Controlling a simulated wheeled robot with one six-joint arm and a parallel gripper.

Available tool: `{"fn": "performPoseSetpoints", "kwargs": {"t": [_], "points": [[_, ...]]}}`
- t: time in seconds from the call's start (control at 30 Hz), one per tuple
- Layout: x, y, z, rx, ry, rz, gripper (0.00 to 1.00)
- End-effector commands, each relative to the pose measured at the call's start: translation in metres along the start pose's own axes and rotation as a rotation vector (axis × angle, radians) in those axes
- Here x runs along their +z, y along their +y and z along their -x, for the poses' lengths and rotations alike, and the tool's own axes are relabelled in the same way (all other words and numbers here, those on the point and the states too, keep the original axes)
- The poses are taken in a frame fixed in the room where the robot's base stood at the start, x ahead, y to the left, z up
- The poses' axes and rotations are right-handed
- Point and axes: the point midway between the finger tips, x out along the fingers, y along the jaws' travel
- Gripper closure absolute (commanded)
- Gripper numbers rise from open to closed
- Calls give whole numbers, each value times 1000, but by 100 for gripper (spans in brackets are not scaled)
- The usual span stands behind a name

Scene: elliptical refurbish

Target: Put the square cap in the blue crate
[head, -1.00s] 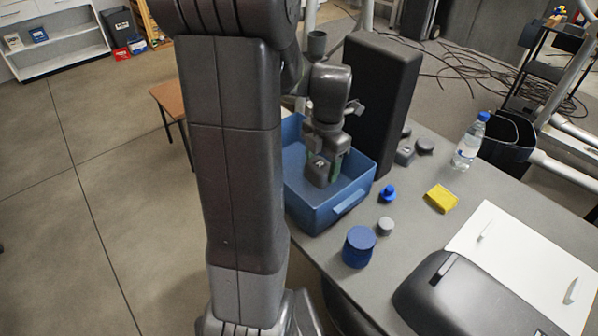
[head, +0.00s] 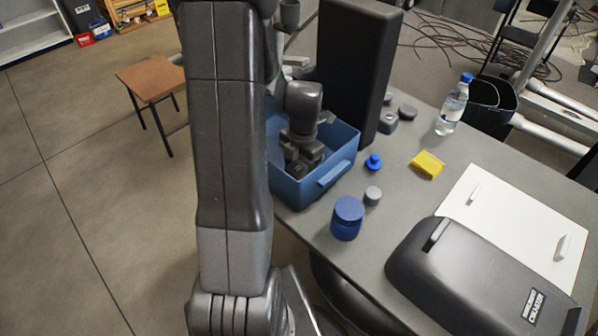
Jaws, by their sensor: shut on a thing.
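The blue crate (head: 345,170) stands at the left edge of the grey table, open at the top. My gripper (head: 301,164) reaches down inside it, its fingers below the crate's rim. It is shut on a small dark grey piece (head: 298,171), which looks like the square cap. The fingers and the crate's near wall hide part of the piece, and I cannot tell whether it touches the crate floor. My arm covers the crate's left side.
A tall black box (head: 352,65) stands right behind the crate. A blue knob (head: 373,162), a grey cap (head: 373,195), a blue round container (head: 347,218), a yellow block (head: 427,164) and a bottle (head: 453,106) stand to the right. A black cover (head: 480,280) lies in front.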

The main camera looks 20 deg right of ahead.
Motion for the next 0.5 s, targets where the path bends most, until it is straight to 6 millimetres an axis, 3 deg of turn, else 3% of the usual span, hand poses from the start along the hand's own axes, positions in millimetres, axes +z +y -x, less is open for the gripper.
{"fn": "performPoseSetpoints", "kwargs": {"t": [0.1,0.47,0.5], "points": [[1,0,-16,-2,3,0,63],[2,0,-22,0,0,0,63],[2,0,-21,0,0,0,34]]}}
